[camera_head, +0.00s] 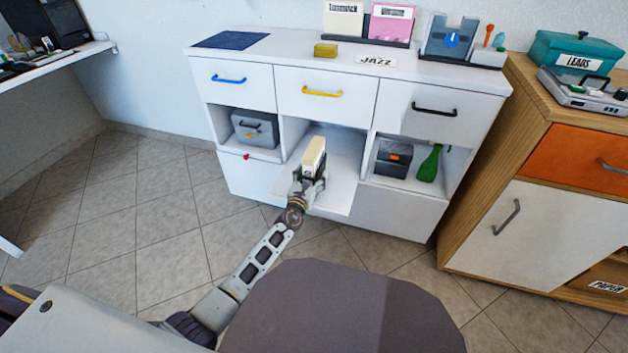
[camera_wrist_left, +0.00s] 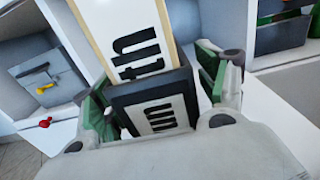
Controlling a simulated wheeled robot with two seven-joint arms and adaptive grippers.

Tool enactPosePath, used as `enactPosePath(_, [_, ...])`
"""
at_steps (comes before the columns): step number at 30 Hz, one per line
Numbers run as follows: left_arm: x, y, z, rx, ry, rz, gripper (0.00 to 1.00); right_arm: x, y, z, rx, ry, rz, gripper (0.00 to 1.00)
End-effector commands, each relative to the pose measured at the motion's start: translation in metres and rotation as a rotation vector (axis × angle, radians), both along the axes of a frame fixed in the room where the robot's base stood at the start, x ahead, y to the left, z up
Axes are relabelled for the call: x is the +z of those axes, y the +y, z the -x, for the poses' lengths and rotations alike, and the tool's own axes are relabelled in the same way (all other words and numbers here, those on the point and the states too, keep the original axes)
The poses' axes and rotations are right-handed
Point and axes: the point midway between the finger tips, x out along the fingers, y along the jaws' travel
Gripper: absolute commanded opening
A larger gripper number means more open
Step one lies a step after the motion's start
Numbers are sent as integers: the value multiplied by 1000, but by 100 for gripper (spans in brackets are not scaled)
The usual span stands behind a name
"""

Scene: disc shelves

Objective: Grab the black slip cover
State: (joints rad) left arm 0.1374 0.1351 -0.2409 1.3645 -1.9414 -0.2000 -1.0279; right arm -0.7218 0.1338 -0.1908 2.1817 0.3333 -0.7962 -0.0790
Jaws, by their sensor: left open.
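The black slip cover (camera_wrist_left: 178,84) stands with a white, black-lettered label facing the left wrist camera. A cream sleeve with black lettering (camera_wrist_left: 128,40) rises out of or just behind it; I cannot tell which. In the head view the cream sleeve (camera_head: 314,154) stands upright over the pulled-out white shelf board in the middle bay. My left gripper (camera_head: 308,184) is at its near side. In the left wrist view my left gripper (camera_wrist_left: 157,92) is open, with one finger on each side of the black cover. Contact is not clear. My right gripper is not in view.
The white cabinet (camera_head: 231,176) has a grey box (camera_head: 256,128) in its left bay. A dark box (camera_head: 393,158) and a green vase (camera_head: 429,165) stand in the right bay. A wooden cabinet (camera_head: 480,135) is at right. A round dark seat (camera_head: 340,315) is in front.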

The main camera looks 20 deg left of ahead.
Motion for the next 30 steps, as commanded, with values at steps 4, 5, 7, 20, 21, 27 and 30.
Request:
enactPosePath(4, [-1, 0, -7, 1, 0, 0, 73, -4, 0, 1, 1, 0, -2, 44])
enactPosePath(5, [0, 0, -7, 1, 0, 0, 73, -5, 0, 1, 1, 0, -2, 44])
enactPosePath(7, [0, 0, -8, 1, 0, 0, 73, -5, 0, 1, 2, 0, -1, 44])
enactPosePath(20, [0, 0, -8, 0, 1, 0, 71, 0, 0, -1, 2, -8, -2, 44])
enactPosePath(21, [0, 0, -8, 0, 1, 0, 66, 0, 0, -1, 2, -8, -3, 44])
enactPosePath(27, [0, 0, -8, 0, 1, 0, 40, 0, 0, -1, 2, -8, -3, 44])
enactPosePath(30, [0, 0, -8, 0, 1, 0, 27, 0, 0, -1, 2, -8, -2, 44])
